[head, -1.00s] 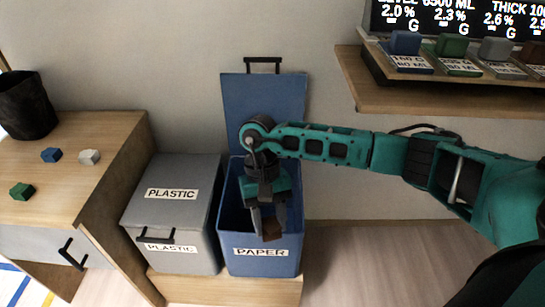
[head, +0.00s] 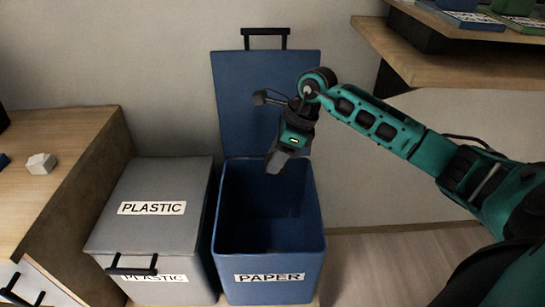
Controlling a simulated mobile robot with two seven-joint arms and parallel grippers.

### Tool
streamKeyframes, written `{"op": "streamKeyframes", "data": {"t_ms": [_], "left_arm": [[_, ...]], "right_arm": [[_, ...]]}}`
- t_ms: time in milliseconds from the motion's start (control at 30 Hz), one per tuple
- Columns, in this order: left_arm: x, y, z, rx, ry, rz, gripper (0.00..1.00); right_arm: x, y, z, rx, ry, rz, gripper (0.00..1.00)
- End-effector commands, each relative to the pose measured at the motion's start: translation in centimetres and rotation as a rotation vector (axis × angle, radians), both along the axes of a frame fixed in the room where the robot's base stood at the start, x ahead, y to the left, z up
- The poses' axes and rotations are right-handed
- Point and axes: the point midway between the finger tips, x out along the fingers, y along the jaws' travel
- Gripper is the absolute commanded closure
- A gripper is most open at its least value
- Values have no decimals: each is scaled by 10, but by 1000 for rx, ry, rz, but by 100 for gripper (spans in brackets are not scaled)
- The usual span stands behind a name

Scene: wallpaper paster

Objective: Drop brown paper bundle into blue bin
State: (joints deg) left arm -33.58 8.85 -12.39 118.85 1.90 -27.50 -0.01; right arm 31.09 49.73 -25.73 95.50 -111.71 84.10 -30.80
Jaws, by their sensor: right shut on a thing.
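The blue bin (head: 269,277) labelled PAPER stands open, its lid (head: 262,95) raised upright behind it. My right gripper (head: 278,163) is over the bin's opening, near the back, with its fingers pointing down and seen from the side. It is shut on the brown paper bundle, which its fingers hide from this view. The bin's inside is dark, and I cannot make out what lies at its bottom. My left gripper is not in view.
A grey bin (head: 150,233) labelled PLASTIC, lid shut, stands left of the blue bin. Further left is a wooden cabinet (head: 75,150) with a small white block (head: 41,164) on top. A wooden shelf (head: 450,62) juts out at upper right.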

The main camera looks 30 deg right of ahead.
Motion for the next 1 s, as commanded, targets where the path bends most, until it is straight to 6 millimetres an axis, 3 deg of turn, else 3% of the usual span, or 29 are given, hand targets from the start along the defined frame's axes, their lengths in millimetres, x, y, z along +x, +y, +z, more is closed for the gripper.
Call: {"op": "streamKeyframes", "data": {"t_ms": [400,600,867,900,1000], "left_arm": [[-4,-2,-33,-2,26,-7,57],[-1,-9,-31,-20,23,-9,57],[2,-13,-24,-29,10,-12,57],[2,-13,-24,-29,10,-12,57],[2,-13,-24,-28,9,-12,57]], "right_arm": [[-1,1,-44,2,2,1,85],[-1,1,-59,1,3,2,85],[-1,0,-59,0,1,3,85],[-1,0,-59,0,1,3,54],[-1,0,-58,0,1,3,45]]}}
